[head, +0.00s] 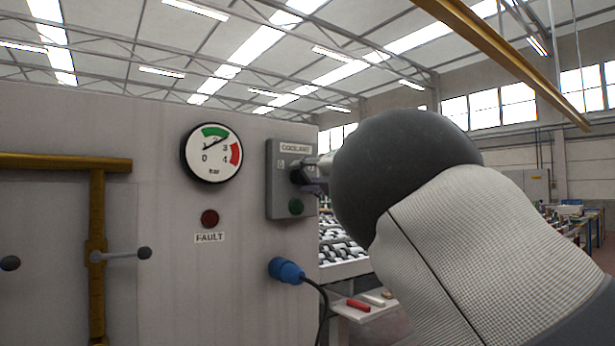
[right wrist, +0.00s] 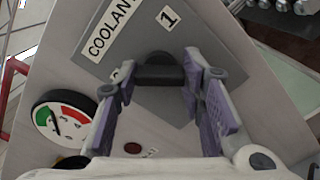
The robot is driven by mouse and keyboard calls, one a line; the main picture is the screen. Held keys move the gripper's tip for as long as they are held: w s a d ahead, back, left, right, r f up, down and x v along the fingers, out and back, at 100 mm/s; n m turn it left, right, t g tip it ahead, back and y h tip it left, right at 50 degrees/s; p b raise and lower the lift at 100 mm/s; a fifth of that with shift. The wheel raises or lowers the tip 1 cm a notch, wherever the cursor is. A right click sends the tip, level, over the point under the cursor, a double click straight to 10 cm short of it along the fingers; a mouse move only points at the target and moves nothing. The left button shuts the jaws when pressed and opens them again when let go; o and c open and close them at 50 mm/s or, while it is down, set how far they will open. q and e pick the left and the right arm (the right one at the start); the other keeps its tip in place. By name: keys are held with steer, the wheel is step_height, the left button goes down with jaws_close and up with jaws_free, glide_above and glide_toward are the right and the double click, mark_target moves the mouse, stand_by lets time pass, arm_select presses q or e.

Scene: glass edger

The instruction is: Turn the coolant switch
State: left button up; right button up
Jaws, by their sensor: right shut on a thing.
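The coolant switch box (head: 280,190) is grey, with a COOLANT label, on the machine panel's right side in the head view. In the right wrist view the black switch knob (right wrist: 158,74) sits on the grey plate (right wrist: 215,45), below the COOLANT and "1" labels. My right gripper (head: 312,178) reaches it from the right; in the right wrist view its purple-padded fingers (right wrist: 160,84) stand on both sides of the knob, shut on it. Another label is partly hidden behind a finger. In the head view the gripper and arm hide most of the knob. My left gripper is out of view.
A pressure gauge (head: 212,153) and a dark red FAULT lamp (head: 209,217) are left of the box. A green button or lamp (head: 296,207) is on the box's lower part. A blue plug (head: 286,270) with a black cable sticks out below. A roller table (head: 342,270) stands behind right.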

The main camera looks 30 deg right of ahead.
steer(key=o, duration=1.1)
steer(key=shift+o, duration=0.2)
steer(key=shift+s, duration=0.1)
steer(key=s, duration=1.1)
steer(key=shift+s+d, duration=0.4)
steer(key=shift+d, duration=0.05)
